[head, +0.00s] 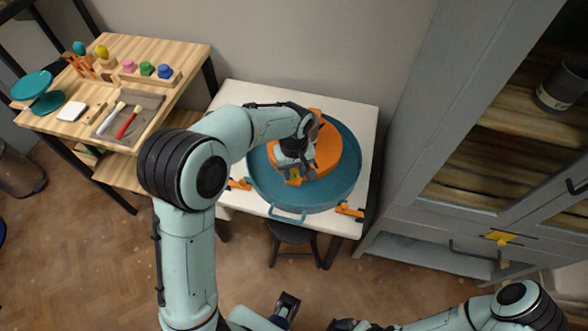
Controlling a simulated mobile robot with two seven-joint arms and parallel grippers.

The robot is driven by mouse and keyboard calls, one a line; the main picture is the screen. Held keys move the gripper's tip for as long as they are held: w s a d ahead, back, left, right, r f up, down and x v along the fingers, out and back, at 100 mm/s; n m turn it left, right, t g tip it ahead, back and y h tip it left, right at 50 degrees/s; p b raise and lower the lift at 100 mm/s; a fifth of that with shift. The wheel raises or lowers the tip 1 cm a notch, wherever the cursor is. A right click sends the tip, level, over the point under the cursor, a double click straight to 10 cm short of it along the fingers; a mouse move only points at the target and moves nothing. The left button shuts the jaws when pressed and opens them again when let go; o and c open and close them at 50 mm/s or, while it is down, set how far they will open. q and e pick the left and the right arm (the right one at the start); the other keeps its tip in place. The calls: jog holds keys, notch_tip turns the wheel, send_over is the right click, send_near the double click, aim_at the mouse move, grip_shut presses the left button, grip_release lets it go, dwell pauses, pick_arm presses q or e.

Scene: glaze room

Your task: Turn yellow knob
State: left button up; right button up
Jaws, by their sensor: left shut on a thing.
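A yellow knob (294,173) shows as a small patch at the front of an orange disc (328,153), which sits in a round blue basin (342,186) on the white table. My left gripper (296,175) reaches over the disc from the left and is shut on the yellow knob. The gripper and its wrist hide most of the knob, so its angle cannot be told. Part of my right arm shows at the bottom right, with its dark end (343,325) at the lower edge; its fingers cannot be made out.
The white table (238,95) has orange clamps (349,210) beside the basin. A dark stool (291,238) stands under it. At left, a wooden shelf (150,52) holds tools and coloured pieces. A grey cabinet (395,190) with a yellow piece (500,237) stands close on the right.

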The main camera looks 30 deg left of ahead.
pick_arm(q)
jog(key=m, duration=0.4)
jog(key=shift+p, duration=0.35)
jog(key=m, duration=0.4)
jog(key=m+p, duration=0.1)
jog(key=m, duration=0.3)
jog(key=shift+m+p, duration=0.3)
jog(key=shift+m, duration=1.8)
pick_arm(e)
jog(key=shift+w+r, duration=0.3)
jog(key=shift+r, duration=0.35)
jog(key=shift+w+r, duration=0.25)
jog(key=shift+r, duration=0.35)
pick_arm(q)
jog(key=o, duration=1)
jog(key=shift+o, duration=0.2)
